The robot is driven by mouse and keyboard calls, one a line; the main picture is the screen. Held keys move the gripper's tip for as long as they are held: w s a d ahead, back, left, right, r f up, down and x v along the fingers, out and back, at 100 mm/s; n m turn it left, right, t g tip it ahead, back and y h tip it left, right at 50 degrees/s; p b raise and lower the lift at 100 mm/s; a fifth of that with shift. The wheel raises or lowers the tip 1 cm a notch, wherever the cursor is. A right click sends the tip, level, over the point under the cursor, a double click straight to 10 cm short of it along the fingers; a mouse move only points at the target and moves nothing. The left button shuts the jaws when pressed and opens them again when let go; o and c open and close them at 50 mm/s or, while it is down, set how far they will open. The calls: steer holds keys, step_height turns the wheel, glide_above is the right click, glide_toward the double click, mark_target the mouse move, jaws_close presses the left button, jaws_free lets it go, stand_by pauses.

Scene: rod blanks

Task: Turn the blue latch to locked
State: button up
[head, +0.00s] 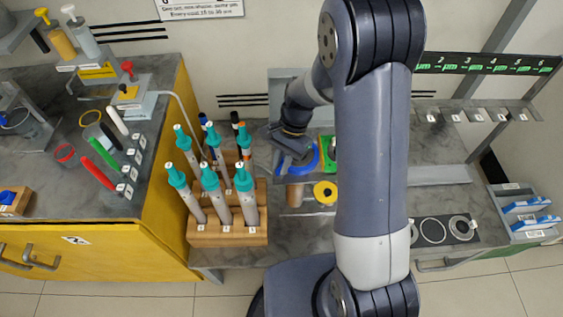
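A blue curved part (311,160), which may be the blue latch, sits on the grey bench behind the wooden rack, beside a green part (328,150). Part of it is hidden by my wrist and gripper. Its locked or unlocked position cannot be read. My gripper (291,158) reaches down right at the blue part. The fingertips are small and partly hidden, so I cannot tell whether they touch the blue part or are open or shut.
A wooden rack (228,238) holds several teal-capped grey tubes close to the left of my gripper. A yellow disc (325,192) lies in front of the blue part. A yellow cabinet (110,240) stands left. Blue-and-white items sit in a grey tray (530,234) at the right.

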steer(key=o, duration=0.3)
steer(key=shift+o, duration=0.2)
steer(key=v, duration=1)
steer(key=shift+w+r, duration=0.15)
steer(key=shift+r, duration=0.25)
steer(key=x, duration=1.1)
steer(key=shift+d, duration=0.15)
steer(key=shift+r, duration=0.15)
